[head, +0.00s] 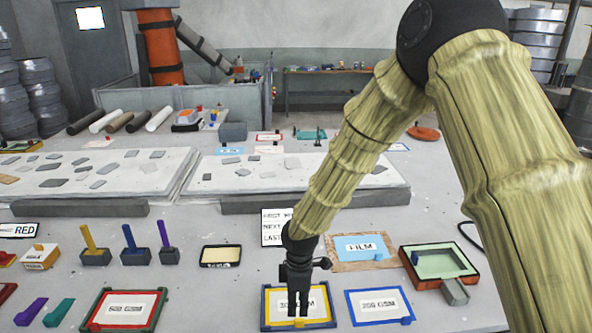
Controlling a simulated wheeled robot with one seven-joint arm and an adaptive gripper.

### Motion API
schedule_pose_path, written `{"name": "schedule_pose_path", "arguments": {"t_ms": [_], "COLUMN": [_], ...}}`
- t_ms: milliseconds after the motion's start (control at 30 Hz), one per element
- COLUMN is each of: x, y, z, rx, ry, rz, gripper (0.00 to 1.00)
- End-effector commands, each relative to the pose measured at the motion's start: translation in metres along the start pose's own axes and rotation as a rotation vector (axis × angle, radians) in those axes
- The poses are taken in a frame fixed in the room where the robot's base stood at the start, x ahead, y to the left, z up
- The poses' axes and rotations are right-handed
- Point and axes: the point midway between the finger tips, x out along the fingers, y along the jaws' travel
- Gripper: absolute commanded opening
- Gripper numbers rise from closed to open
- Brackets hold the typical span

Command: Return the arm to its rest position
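My arm comes in from the upper right, wrapped in a yellow-green bamboo-like covering, and bends down to the table's front. My gripper (298,306) is dark and points downward over a card tray (267,308) with a blue outer frame and a yellow inner frame. The gripper hides part of the card's printed label. Two short fingers show close together, and I see nothing held between them. I cannot tell whether the fingertips touch the card or hover above it.
A red-and-green framed tray (92,322) stands left, a blue-framed tray (352,309) right. A green-lined box (408,255) and FILM card (361,247) lie farther right. Upright-handled tools (95,256) stand left. White slabs (292,196) with grey pieces lie behind.

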Motion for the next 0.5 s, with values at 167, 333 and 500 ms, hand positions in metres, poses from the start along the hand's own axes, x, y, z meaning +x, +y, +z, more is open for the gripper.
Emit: {"name": "schedule_pose_path", "arguments": {"t_ms": [167, 333, 500], "x": [0.071, 0.136, 0.185], "y": [-0.052, -0.114, -0.18], "z": [0.026, 0.059, 0.098], "rx": [0.247, 0.568, 0.894], "ry": [0.075, 0.126, 0.13], "rz": [-0.062, -0.107, -0.125], "gripper": [0.35, 0.35, 0.35]}}
